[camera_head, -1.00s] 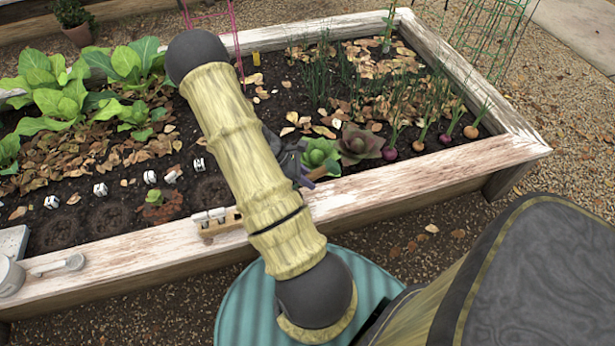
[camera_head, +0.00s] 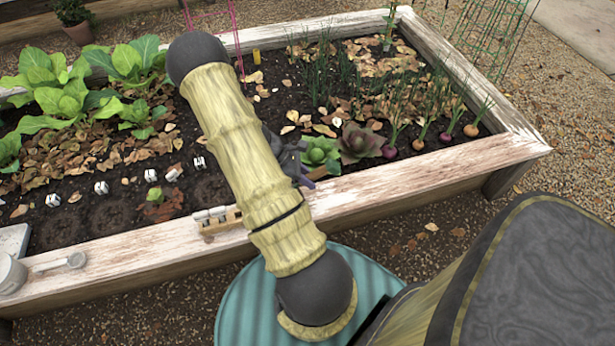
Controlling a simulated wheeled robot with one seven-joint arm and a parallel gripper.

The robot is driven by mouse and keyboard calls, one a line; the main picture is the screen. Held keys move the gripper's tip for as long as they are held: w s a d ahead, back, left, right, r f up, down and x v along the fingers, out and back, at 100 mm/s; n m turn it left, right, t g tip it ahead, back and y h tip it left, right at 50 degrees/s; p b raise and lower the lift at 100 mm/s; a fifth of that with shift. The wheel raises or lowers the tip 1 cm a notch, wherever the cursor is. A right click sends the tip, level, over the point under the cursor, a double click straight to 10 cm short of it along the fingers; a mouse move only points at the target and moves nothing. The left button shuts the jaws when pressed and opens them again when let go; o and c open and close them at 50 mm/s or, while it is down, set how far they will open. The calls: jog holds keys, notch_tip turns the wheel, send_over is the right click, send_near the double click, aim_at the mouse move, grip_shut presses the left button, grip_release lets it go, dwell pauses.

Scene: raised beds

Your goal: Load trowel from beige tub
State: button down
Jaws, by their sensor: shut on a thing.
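My gripper (camera_head: 286,152) shows only in part, as dark pieces beside my arm above the soil. My arm hides most of it and its fingertips. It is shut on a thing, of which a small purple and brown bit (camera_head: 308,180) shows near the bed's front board. I take this bit for part of the trowel, but its shape is hidden. A pale grey-beige tub (camera_head: 9,276) stands on the front board at the left edge of the picture, cut off by the frame. What is in it cannot be seen.
The whitewashed front board (camera_head: 130,254) carries a small wooden holder with white pieces (camera_head: 216,217) and a grey scoop-like thing (camera_head: 72,261). Leafy greens (camera_head: 65,100), small white blocks (camera_head: 101,188), a green rosette (camera_head: 320,151) and onions (camera_head: 389,151) occupy the bed. Gravel lies in front.

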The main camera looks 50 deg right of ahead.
dwell(0.5)
notch_tip(320, 180, up, 10)
jog(key=p, duration=1)
jog(key=shift+r, duration=0.25)
dwell(0.4)
jog(key=shift+r+t+y+p, duration=0.35)
jog(key=shift+t+y+p, duration=0.15)
jog(key=shift+p, duration=0.75)
jog(key=t+y+p, duration=0.2)
jog(key=p, duration=0.2)
jog(key=shift+r+p, duration=0.2)
jog(key=shift+p, duration=0.2)
jog(key=shift+f, duration=0.1)
